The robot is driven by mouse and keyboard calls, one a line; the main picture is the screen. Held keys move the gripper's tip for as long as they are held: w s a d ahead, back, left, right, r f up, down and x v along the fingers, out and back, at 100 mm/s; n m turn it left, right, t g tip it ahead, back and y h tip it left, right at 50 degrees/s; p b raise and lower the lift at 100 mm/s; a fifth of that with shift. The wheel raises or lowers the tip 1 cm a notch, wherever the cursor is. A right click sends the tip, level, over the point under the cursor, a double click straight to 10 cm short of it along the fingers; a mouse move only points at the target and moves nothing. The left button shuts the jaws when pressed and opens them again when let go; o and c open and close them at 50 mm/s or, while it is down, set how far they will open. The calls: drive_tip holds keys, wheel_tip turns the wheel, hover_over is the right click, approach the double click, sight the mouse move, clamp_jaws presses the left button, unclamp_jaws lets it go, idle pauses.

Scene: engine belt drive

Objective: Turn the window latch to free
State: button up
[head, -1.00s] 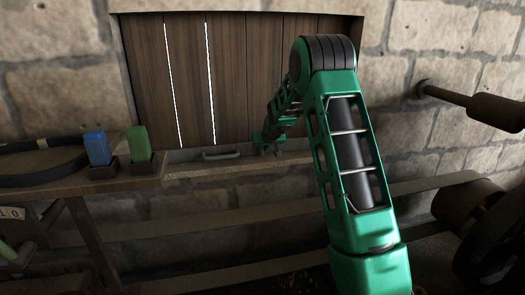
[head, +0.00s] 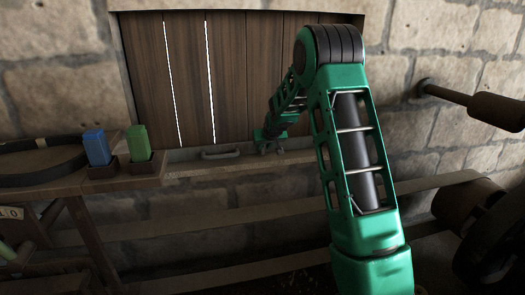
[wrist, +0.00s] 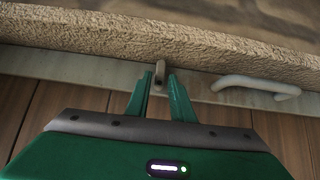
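The window latch (wrist: 160,72) is a small greyish tab on the pale sill strip at the bottom of the wooden shutter. In the wrist view it stands between the tips of my gripper (wrist: 160,84). The two green fingers are apart, one on each side of the latch, with a small gap showing. Whether a finger touches it I cannot tell. In the head view my gripper (head: 268,147) is at the sill, and the latch is too small and covered to make out. The wooden shutter (head: 235,75) is closed-looking, with two bright slits of light.
A pale bar handle (head: 220,154) is on the sill strip beside my gripper; it also shows in the wrist view (wrist: 256,87). A blue block (head: 97,147) and a green block (head: 138,142) stand in holders on the bench at left. A dark cylinder on a rod (head: 495,110) juts out at right.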

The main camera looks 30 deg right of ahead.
drive_tip(key=v, duration=0.8)
drive_tip(key=shift+s, duration=0.15)
drive_tip(key=s+a+m+g+y, duration=0.1)
drive_tip(key=s+a+g, duration=0.2)
drive_tip(key=s, duration=1.4)
drive_tip(key=s+a+m+g+y, duration=0.1)
drive_tip(key=s+a+g, duration=0.1)
drive_tip(key=s, duration=1.6)
drive_tip(key=s+a+m+g, duration=0.1)
drive_tip(key=s+a+g, duration=0.2)
drive_tip(key=s, duration=1.4)
drive_tip(key=shift+s+a+r+g+y, duration=0.2)
drive_tip(key=shift+a+r+g+y, duration=0.15)
drive_tip(key=shift+a, duration=0.3)
drive_tip(key=shift+f, duration=0.1)
